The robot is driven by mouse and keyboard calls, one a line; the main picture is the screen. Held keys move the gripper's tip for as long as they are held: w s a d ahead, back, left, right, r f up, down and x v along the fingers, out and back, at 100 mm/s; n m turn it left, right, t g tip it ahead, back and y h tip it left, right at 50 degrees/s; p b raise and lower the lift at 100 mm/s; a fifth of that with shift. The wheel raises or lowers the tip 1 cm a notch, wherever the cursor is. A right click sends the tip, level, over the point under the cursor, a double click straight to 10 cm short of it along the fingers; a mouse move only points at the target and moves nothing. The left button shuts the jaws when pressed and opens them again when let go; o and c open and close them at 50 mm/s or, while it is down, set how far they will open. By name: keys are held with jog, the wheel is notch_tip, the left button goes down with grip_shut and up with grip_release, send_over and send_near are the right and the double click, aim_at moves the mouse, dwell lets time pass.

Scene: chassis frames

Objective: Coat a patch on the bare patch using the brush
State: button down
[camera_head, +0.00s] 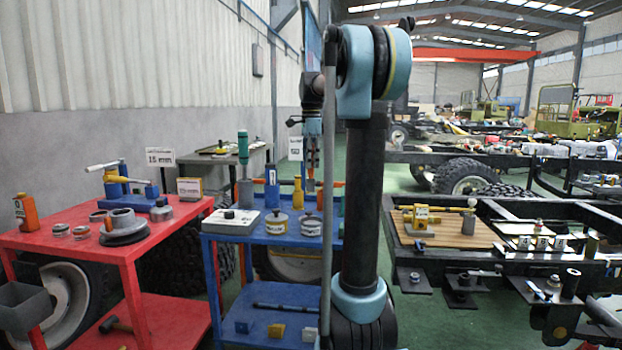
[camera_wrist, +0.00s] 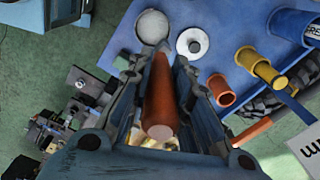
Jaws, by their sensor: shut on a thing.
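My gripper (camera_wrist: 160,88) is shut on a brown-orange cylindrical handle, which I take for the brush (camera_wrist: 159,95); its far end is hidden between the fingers. I cannot pick out the bare patch in either view.
Tins (camera_head: 277,222), a blue bottle (camera_head: 271,187) and a yellow bottle (camera_head: 298,193) crowd the blue cart. A red table (camera_head: 70,240) stands left. A black chassis frame (camera_head: 480,262) with a wooden board (camera_head: 447,234) lies right.

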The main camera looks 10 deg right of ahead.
aim_at(312, 174)
jog(key=shift+n, duration=0.3)
jog(key=f, duration=0.1)
jog(key=s+f, duration=0.1)
jog(key=f, duration=0.3)
jog(key=shift+s+f, duration=0.25)
jog(key=shift+s, duration=0.1)
jog(key=shift+f, duration=3.4)
jog(key=shift+r, duration=3.55)
jog(key=shift+d, duration=0.1)
